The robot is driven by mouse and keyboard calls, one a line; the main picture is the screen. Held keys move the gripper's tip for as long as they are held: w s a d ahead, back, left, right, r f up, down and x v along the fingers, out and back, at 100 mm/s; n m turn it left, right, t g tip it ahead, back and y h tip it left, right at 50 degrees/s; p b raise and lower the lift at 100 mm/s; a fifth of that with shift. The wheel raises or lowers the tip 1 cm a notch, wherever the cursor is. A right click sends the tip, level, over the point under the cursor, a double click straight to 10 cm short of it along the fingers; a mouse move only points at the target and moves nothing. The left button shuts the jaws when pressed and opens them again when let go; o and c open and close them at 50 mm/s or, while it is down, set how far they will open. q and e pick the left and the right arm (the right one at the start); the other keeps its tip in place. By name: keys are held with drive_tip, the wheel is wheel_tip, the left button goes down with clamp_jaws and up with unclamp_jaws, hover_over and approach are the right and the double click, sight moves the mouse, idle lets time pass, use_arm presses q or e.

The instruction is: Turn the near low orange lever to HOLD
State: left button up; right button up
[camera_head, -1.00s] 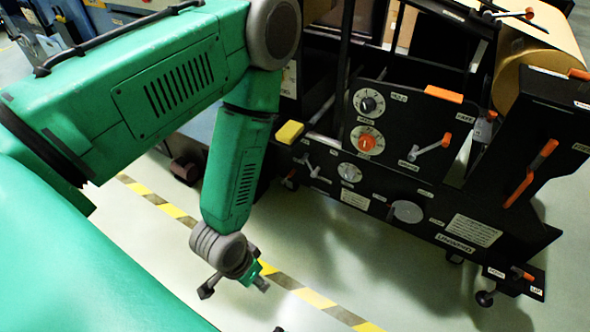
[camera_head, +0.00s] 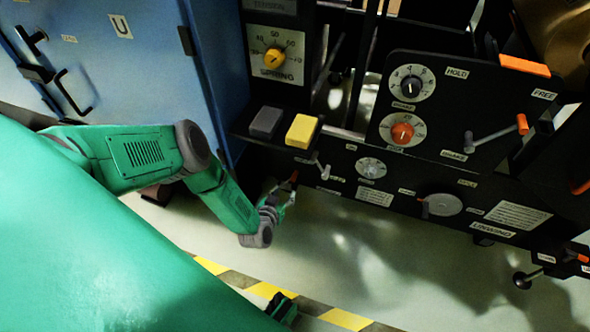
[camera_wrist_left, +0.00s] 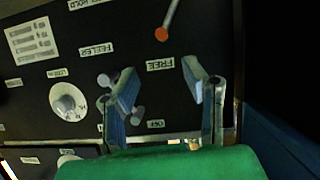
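A small lever with an orange-red tip (camera_head: 293,177) sits low on the near left end of the black machine panel. My left gripper (camera_head: 284,197) is close beside it. The wrist view, upside down, shows an orange-tipped lever (camera_wrist_left: 162,34) by a FREE label (camera_wrist_left: 160,64), apart from the fingers. A HOLD label (camera_wrist_left: 98,3) is at the top edge. My left gripper (camera_wrist_left: 160,92) is open there, its fingers facing the panel, with a grey knob (camera_wrist_left: 137,115) near the left finger. A dark-and-green part at the bottom edge looks like my right gripper (camera_head: 283,308); its fingers are unclear.
A larger orange-tipped brake lever (camera_head: 522,124) is farther right. A yellow block (camera_head: 301,131) and grey block (camera_head: 266,122) sit above the low lever. A blue cabinet (camera_head: 150,80) stands left. Striped floor tape (camera_head: 345,318) crosses open floor.

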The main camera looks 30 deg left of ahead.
sight(293, 177)
use_arm(q)
drive_tip(key=b+x, duration=0.2)
drive_tip(key=x, duration=0.2)
drive_tip(key=b+x, duration=0.2)
drive_tip(key=x, duration=0.2)
drive_tip(key=b+x, duration=0.3)
drive_tip(key=x, duration=0.1)
drive_tip(key=shift+a+f, duration=0.4)
drive_tip(key=shift+f, duration=0.1)
drive_tip(key=shift+w+d+r, duration=0.1)
drive_tip(key=shift+w, duration=0.3)
drive_tip(key=shift+a, duration=0.25)
clamp_jaws()
